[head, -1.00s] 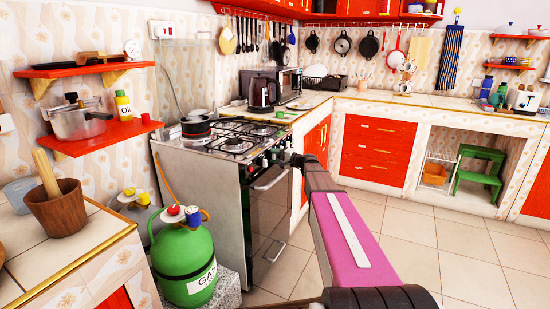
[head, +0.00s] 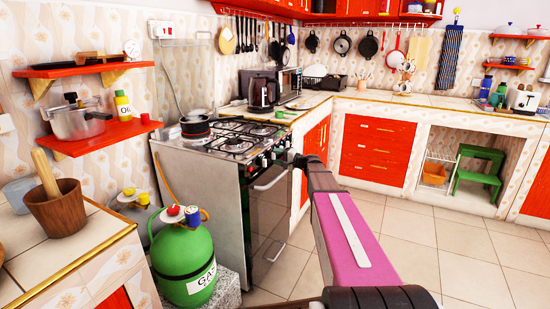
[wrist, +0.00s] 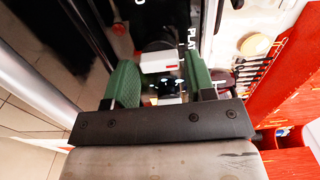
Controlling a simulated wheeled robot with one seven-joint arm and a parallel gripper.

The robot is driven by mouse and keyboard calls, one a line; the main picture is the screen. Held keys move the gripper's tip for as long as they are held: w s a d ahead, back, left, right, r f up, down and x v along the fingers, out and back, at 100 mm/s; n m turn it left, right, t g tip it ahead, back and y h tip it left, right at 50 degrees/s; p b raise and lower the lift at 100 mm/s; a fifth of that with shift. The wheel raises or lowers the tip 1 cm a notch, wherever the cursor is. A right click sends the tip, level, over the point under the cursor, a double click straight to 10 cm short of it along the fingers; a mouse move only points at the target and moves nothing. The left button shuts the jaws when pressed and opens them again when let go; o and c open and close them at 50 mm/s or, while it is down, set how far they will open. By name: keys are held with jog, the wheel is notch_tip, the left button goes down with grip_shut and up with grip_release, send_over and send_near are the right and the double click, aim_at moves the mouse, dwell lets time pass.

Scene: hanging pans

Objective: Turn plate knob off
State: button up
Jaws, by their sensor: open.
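My gripper (wrist: 161,70) has two green fingers, spread apart in the wrist view. Between them shows a pale knob-like part (wrist: 158,63) with a small red mark, against the dark stove panel. I cannot tell whether the fingers touch it or what its turned position is. White lettering reading "PLAT" (wrist: 188,42) is partly hidden near the right finger. In the head view, my gripper's dark end (head: 293,158) is at the front of the stove (head: 200,190), beside its row of knobs (head: 265,158); the fingers are hard to make out there.
A black pan (head: 195,125) sits on the stove top. A green gas cylinder (head: 185,258) stands left of the stove. Red drawers (head: 376,152) are behind my arm. The tiled floor (head: 420,235) right of my arm is clear.

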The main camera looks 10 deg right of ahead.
jog(key=v, duration=0.9)
jog(key=s+a+f+n+g+h, duration=0.1)
jog(key=s+a+f+g, duration=0.1)
jog(key=s+a+f, duration=0.1)
jog(key=s+a+f+g+h, duration=0.1)
jog(key=s+a+f, duration=0.2)
jog(key=f, duration=0.1)
jog(key=shift+s+a+f+n+g, duration=0.1)
jog(key=shift+s+a+n+g, duration=0.15)
jog(key=shift+s+n+g, duration=0.15)
jog(key=s+f+n+g+h, duration=0.1)
jog(key=s+f+h, duration=0.3)
jog(key=s, duration=0.4)
jog(key=s+a+f+n+g+h, duration=0.1)
jog(key=s+f+n+g+h, duration=0.1)
jog(key=s, duration=0.6)
jog(key=s+a+f+n+g+h, duration=0.1)
jog(key=s+f+n+g+h, duration=0.1)
jog(key=s+f+h, duration=0.4)
jog(key=shift+s+f+g+h, duration=0.3)
jog(key=shift+s+f+g, duration=0.6)
jog(key=shift+s+f, duration=0.4)
